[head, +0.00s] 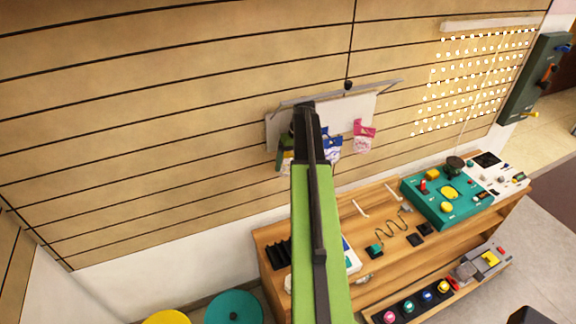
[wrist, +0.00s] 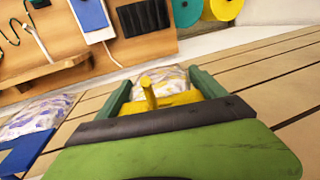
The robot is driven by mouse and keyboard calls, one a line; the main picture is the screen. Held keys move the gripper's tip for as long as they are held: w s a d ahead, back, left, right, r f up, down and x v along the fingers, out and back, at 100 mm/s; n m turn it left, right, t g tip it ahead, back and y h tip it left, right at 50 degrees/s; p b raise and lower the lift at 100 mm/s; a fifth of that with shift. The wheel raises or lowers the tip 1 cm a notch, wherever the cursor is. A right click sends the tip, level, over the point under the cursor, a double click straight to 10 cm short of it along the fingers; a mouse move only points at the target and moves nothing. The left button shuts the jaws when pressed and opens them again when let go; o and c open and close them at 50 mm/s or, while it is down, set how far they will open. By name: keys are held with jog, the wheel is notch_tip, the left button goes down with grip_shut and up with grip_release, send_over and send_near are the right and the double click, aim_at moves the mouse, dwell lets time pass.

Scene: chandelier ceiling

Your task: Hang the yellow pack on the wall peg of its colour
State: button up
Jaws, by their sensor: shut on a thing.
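The yellow pack shows in the wrist view with a yellow header (wrist: 180,98) and a pale bag beyond it. My gripper (wrist: 158,80) has its green fingers on either side of the header and is shut on it. A yellow peg (wrist: 149,92) stands up at the header; I cannot tell whether it passes through the pack's hole. In the head view my arm hides most of the yellow pack, and only a small yellow and pale part (head: 287,161) shows below my gripper.
A blue pack (head: 331,143) and a pink pack (head: 363,134) hang beside it on the pale wall board (head: 353,106). The blue one shows in the wrist view (wrist: 26,152) at lower left. A wooden bench (head: 345,215) stands below, with a teal console (head: 438,211) on it.

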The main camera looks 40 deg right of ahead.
jog(key=o, duration=1.4)
jog(key=shift+c, duration=0.2)
